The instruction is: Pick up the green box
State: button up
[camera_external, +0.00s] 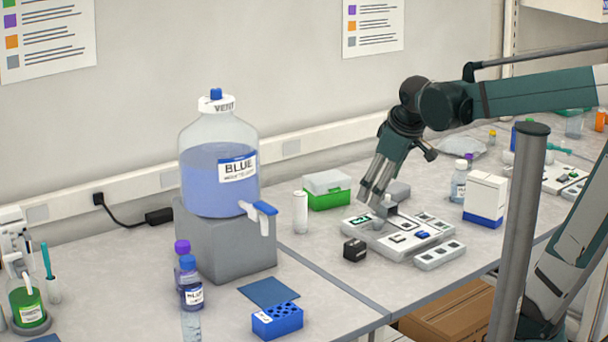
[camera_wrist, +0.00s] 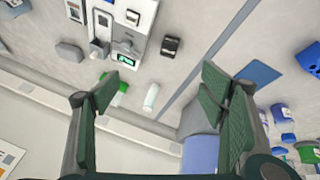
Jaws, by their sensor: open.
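In the wrist view the green box (camera_wrist: 119,99) is partly hidden by the left finger. My gripper (camera_external: 376,203) is open and empty, pointing down over the grey device block, apart from the green box. Its spread fingers also show in the wrist view (camera_wrist: 160,90).
A white cylinder (camera_external: 300,212) stands just left of the green box. The grey device block (camera_external: 376,243) and a small black block (camera_external: 354,250) lie in front. A large blue carboy (camera_external: 217,180) stands on a grey stand at left. A white-and-blue box (camera_external: 485,198) is at right.

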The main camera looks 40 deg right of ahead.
jog(key=w+d+r+n+g+h+p, duration=0.1)
jog(key=w+d+r+n+p, duration=0.1)
jog(key=w, duration=0.4)
jog(key=w+d+r+n+g+p, duration=0.1)
jog(key=w+r+p, duration=0.1)
jog(key=w, duration=0.5)
jog(key=n+g+h+p, duration=0.2)
jog(key=n+g+p, duration=0.2)
jog(key=n+p, duration=0.55)
send_over(324, 177)
jog(key=a, duration=0.2)
jog(key=shift+m, duration=0.45)
jog(key=f, duration=1.3)
jog(key=shift+a+f, duration=0.2)
jog(key=shift+w+d+f+h+p, duration=0.2)
jog(key=shift+w+f+h+p, duration=0.1)
jog(key=shift+f, duration=0.35)
jog(key=shift+f, duration=0.1)
jog(key=shift+x, duration=1.15)
jog(key=shift+d+f, duration=0.15)
jog(key=shift+p+x, duration=0.35)
jog(key=shift+x, duration=2.1)
